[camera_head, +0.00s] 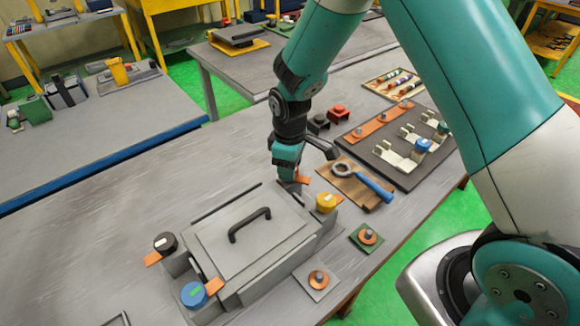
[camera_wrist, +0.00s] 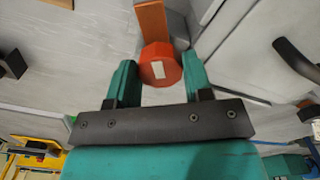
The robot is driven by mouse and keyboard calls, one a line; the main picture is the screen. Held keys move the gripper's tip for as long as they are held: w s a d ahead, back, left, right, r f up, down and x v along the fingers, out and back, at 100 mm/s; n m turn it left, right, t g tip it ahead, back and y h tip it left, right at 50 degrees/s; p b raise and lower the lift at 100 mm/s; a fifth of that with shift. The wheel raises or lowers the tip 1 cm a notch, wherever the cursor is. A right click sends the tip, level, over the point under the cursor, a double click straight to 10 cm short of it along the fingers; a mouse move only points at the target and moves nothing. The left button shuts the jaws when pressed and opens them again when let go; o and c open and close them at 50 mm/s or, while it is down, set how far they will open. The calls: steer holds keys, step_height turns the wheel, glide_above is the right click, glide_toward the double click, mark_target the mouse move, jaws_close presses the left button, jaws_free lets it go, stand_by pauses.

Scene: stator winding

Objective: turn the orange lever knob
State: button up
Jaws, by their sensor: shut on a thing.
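The orange lever knob (camera_wrist: 160,52) is a red-orange round cap with a white mark, seen in the wrist view. Its flat orange lever (camera_wrist: 152,20) runs up and away from it. My gripper (camera_wrist: 159,74) has one teal finger on each side of the knob and is shut on it. In the head view, my gripper (camera_head: 288,178) points down at the back corner of the grey lidded box (camera_head: 213,250). The knob is mostly hidden there by the fingers; the orange lever's end (camera_head: 302,180) shows to the right.
A yellow knob (camera_head: 326,203), a black knob (camera_head: 165,243) and a blue knob (camera_head: 193,294) sit at the box's other corners. A black handle (camera_head: 250,225) rises from the lid. A wooden board (camera_head: 345,180) with a blue-handled tool lies right.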

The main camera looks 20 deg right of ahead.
steer(key=m, duration=0.3)
steer(key=m+b, duration=0.1)
steer(key=m, duration=0.3)
steer(key=shift+w+r, duration=0.15)
steer(key=m, duration=0.4)
steer(key=shift+b, duration=0.3)
steer(key=m, duration=0.3)
steer(key=shift+m, duration=0.3)
steer(key=m, duration=0.4)
steer(key=shift+m+b, duration=0.3)
steer(key=shift+b, duration=0.05)
steer(key=shift+r+m, duration=0.1)
steer(key=shift+m, duration=1.9)
steer(key=o, duration=0.7)
steer(key=shift+o, duration=1.1)
